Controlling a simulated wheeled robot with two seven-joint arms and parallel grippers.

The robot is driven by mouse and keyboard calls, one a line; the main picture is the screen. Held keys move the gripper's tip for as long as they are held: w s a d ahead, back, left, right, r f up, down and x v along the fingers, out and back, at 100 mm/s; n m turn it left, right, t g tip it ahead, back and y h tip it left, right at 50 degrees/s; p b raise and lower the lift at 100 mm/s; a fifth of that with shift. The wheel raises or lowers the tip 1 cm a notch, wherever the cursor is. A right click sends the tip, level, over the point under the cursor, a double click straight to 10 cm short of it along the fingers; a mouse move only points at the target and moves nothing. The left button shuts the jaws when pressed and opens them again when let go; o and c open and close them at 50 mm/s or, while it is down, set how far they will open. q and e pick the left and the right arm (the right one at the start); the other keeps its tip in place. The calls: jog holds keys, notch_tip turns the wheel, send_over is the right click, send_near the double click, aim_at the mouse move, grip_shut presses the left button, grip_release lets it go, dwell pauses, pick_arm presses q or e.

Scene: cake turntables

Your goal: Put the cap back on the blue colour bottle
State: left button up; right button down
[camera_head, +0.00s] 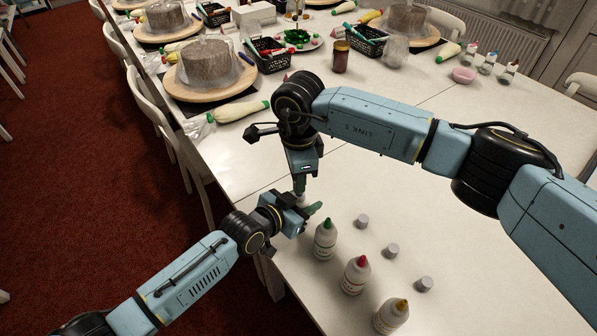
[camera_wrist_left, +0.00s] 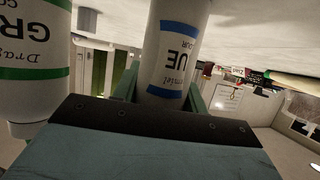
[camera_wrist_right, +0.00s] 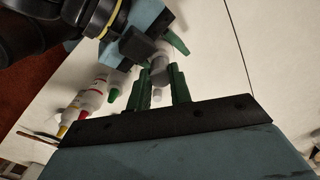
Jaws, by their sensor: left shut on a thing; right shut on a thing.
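The blue colour bottle (camera_wrist_left: 178,50) is white with blue label bands. My left gripper (camera_head: 307,209) is shut around its body; its green fingers also show in the left wrist view. In the head view only a small pale part of the bottle (camera_head: 300,200) shows between the two grippers. My right gripper (camera_head: 300,186) is directly above, pointing down, its fingers also in the right wrist view (camera_wrist_right: 162,84). It is shut on a small grey cap (camera_wrist_right: 160,74). The cap is close to the bottle's top; whether they touch is hidden.
Green-tipped (camera_head: 325,240), red-tipped (camera_head: 355,275) and yellow-tipped (camera_head: 391,317) bottles stand in front, uncapped. Three grey caps (camera_head: 362,221) (camera_head: 391,250) (camera_head: 424,284) lie right of them. A covered cake (camera_head: 209,66) on a turntable and a black basket (camera_head: 267,55) are farther back. The table's right middle is clear.

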jog(key=shift+f, duration=0.6)
dwell(0.4)
jog(key=c, duration=1.3)
grip_release()
jog(key=shift+r, duration=2.3)
jog(key=n, duration=0.4)
jog(key=shift+r, duration=0.4)
jog(key=n, duration=0.2)
jog(key=r+n, duration=0.1)
jog(key=n, duration=0.2)
jog(key=shift+d+r, duration=0.1)
